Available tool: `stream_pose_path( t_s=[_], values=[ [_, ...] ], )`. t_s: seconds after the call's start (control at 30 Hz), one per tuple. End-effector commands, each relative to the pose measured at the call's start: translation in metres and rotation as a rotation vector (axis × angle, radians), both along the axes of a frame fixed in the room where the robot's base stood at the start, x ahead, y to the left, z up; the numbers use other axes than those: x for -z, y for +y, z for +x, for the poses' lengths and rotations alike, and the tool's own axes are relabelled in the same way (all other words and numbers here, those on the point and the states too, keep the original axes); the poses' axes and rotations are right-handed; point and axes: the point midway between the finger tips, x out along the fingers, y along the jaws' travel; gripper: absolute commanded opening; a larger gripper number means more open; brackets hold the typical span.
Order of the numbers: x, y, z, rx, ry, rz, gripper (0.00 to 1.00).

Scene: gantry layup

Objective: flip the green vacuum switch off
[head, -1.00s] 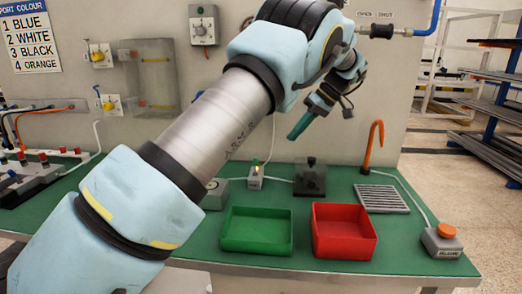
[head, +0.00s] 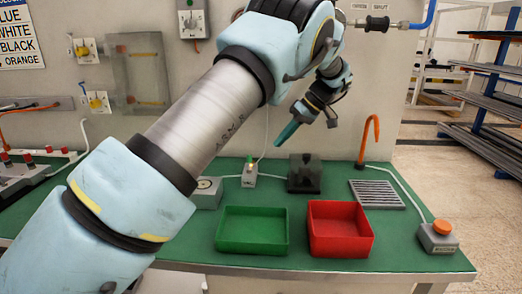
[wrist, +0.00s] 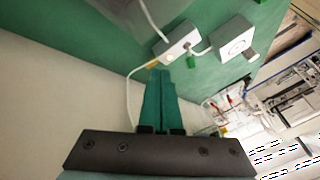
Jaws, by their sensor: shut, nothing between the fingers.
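The vacuum switch is a small pale box (head: 249,181) on the green bench, with a small green lever (head: 250,160) on top and cables running from it. Which way the lever is set is too small to tell. My gripper (head: 280,143) is shut and empty, its teal fingers together, above and to the right of the switch in the head view. The shut fingers (wrist: 160,72) also show in the wrist view, apart from the box.
A gauge box (head: 207,193) stands left of the switch and a dark block (head: 304,174) right of it. A green tray (head: 253,250) and red tray (head: 340,251) sit in front. An orange hook (head: 368,140) rises behind a grille (head: 377,195). The panel wall stands behind.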

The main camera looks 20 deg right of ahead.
Motion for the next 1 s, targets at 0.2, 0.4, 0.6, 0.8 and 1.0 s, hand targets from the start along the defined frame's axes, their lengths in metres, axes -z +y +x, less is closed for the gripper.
stream_pose_path(
  t_s=[0.2,0.4,0.6,0.8,1.0],
  values=[
    [0.035,0.026,0.013,-0.002,0.004,0.003,0.00],
    [0.032,0.049,0.010,-0.002,0.000,0.000,0.00],
    [0.031,0.063,0.008,-0.001,-0.001,0.000,0.00],
    [0.032,0.065,0.008,0.000,-0.001,-0.001,0.00],
    [0.032,0.064,0.008,0.000,-0.001,-0.001,0.00]
  ],
)
